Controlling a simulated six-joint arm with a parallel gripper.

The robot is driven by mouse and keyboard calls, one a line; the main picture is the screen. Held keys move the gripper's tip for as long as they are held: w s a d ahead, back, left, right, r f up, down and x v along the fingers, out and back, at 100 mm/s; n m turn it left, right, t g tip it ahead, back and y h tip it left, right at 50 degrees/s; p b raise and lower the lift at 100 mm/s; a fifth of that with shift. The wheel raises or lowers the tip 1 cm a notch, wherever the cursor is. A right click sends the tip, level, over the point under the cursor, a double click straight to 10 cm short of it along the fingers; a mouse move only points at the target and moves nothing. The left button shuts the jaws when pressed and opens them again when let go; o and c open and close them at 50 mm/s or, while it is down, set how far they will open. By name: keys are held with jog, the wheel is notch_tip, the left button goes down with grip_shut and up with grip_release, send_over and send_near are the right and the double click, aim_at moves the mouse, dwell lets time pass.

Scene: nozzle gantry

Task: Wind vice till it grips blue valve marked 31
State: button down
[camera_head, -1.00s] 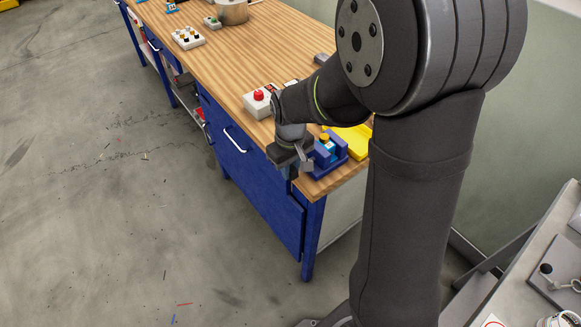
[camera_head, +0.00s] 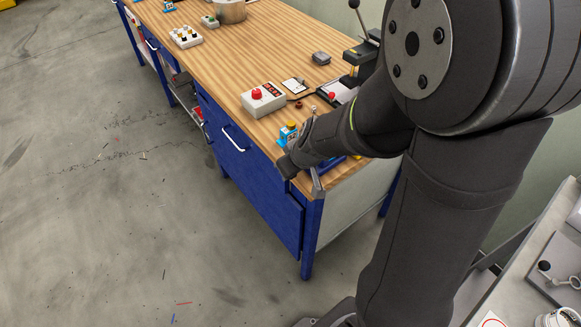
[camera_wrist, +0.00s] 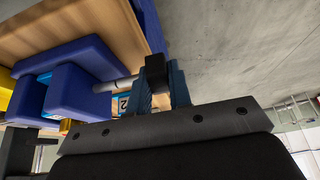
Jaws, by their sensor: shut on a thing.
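The blue vice shows in the wrist view (camera_wrist: 82,92), with a grey screw shaft (camera_wrist: 116,83) running out of it. My gripper (camera_wrist: 160,88) is shut on the dark end of the vice handle (camera_wrist: 156,70) beside the bench edge. A light-blue piece (camera_wrist: 45,78) shows between the vice's blue blocks; I cannot read 31 on it or tell if the jaws touch it. In the head view my forearm hides most of the vice. A metal bar (camera_head: 317,182) shows by my wrist.
The wooden bench top (camera_head: 230,65) carries a white box with a red button (camera_head: 263,98), a white box with several knobs (camera_head: 185,37), a metal pot (camera_head: 231,11) and a dark press (camera_head: 362,55). Open floor (camera_head: 90,180) lies left of the bench.

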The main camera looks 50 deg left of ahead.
dwell(0.5)
jog(key=c, duration=1.3)
grip_release()
jog(key=v, duration=1.7)
jog(key=shift+d, duration=0.4)
